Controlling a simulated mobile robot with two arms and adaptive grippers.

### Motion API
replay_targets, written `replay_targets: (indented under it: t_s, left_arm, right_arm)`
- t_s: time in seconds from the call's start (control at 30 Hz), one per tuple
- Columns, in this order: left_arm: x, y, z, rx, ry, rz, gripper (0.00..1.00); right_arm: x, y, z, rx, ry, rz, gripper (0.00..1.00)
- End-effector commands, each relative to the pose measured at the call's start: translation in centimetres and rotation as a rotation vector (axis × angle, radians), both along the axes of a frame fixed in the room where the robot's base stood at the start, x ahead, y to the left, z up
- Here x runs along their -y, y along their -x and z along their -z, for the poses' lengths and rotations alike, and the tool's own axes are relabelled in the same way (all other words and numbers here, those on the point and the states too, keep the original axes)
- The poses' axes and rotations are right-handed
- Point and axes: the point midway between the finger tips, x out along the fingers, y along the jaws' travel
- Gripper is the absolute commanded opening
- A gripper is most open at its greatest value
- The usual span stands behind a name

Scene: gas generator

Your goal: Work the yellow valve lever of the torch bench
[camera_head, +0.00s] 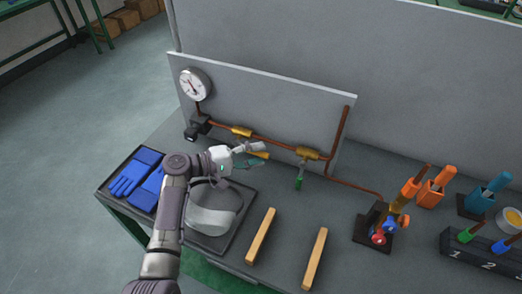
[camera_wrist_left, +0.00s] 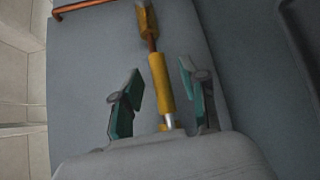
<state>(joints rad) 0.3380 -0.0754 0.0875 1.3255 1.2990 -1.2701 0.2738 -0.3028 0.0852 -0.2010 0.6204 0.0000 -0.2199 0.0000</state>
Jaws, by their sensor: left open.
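The yellow valve lever (camera_head: 259,155) shows in the head view just below the copper pipe, partly covered by my left gripper (camera_head: 249,155). In the left wrist view the yellow lever (camera_wrist_left: 160,78) lies lengthwise between the two teal fingers of my left gripper (camera_wrist_left: 161,98). A silver end sits at its near side. The fingers are open, with a visible gap on each side of the lever. A brass fitting (camera_wrist_left: 148,19) is beyond it. A brass valve body (camera_head: 241,132) sits on the pipe above. My right gripper is not in view.
A green-handled valve (camera_head: 299,182) hangs right of the lever. A grey panel with a gauge (camera_head: 194,84) stands behind. Blue gloves (camera_head: 128,178), a grey face shield (camera_head: 211,211), two wooden bars (camera_head: 261,236) and a torch (camera_head: 403,194) occupy the bench.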

Motion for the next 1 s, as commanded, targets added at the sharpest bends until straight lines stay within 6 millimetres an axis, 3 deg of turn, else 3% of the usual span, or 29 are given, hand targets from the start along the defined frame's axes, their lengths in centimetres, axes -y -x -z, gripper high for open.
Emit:
replay_targets:
  t_s: [0.2,0.47,0.73,1.0]
  left_arm:
    - [1.5,-0.6,0.2,0.000,-0.001,0.001,0.43]
    - [1.6,-0.6,0.3,0.001,-0.001,0.000,0.43]
    - [1.6,-0.6,0.3,0.000,-0.001,0.000,0.02]
    - [1.5,-0.6,0.3,0.000,-0.001,0.000,0.00]
  right_arm:
    - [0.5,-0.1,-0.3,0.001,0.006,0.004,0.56]
    - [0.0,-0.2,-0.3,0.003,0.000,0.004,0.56]
    - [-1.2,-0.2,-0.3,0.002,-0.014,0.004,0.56]
    - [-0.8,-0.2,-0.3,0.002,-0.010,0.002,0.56]
